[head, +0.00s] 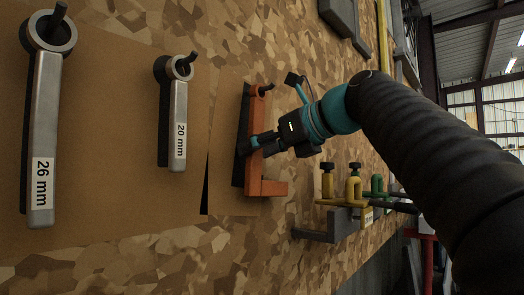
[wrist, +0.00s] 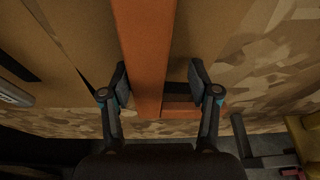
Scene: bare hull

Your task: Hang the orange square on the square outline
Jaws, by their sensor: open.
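The orange square (head: 255,108) is up against the brown board, long arm upright and short foot (head: 272,188) pointing right at the bottom. Its top end meets a dark peg (head: 266,88); I cannot tell whether the peg passes through it. A black shape, seemingly the square outline (head: 239,150), shows along its left side. My gripper (head: 250,147) is at the long arm's middle. In the wrist view the long arm (wrist: 146,55) runs between my gripper's (wrist: 160,82) two spread fingers, with gaps visible, larger on the right. The foot shows behind the right finger (wrist: 205,108).
Two wrenches hang on pegs at left, labelled 26 mm (head: 42,130) and 20 mm (head: 178,125). Clamps with yellow (head: 354,185) and green (head: 377,185) parts stick out at lower right, near my arm. Dark grey tools (head: 342,20) are at the top.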

